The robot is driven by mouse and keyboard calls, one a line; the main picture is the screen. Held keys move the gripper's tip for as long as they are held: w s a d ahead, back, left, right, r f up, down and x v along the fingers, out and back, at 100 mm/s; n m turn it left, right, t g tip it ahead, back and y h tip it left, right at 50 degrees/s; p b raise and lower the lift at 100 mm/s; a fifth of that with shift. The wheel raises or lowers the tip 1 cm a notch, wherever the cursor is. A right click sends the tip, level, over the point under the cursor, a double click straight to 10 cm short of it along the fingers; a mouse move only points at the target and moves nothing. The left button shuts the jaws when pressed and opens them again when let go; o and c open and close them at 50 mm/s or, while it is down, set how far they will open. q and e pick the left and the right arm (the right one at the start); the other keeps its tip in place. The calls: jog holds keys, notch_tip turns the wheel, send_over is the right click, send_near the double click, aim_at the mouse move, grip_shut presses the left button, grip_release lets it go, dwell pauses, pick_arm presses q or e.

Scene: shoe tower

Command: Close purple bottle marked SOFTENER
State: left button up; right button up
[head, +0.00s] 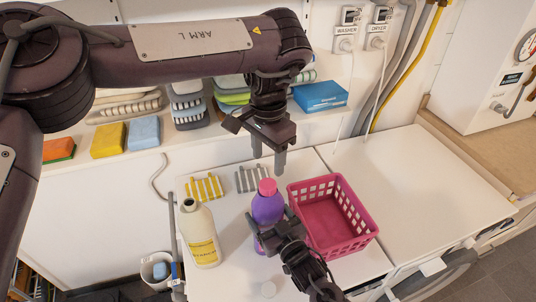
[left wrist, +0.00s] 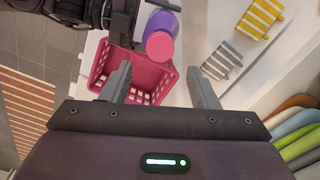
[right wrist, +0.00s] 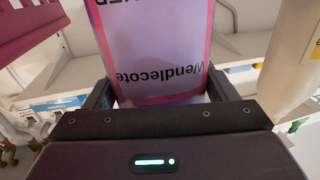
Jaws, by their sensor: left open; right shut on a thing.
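The purple bottle (head: 267,207) stands upright on the white machine top, with a pink cap (head: 267,187) on its mouth. I cannot tell how tight the cap sits. My right gripper (head: 268,238) is shut on the bottle's body from the front; the right wrist view shows the label (right wrist: 152,50) between its fingers. My left gripper (head: 268,165) is open and empty, pointing down above and slightly behind the cap. In the left wrist view the cap (left wrist: 160,46) lies just beyond the open fingers (left wrist: 160,85).
A pink basket (head: 340,222) stands right of the bottle, close to it. A cream bottle (head: 200,235) without a cap stands to the left. Yellow-striped (head: 204,188) and grey-striped (head: 252,178) racks lie behind.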

aim_at(268, 183)
pick_arm(q)
jog(key=shift+f, duration=4)
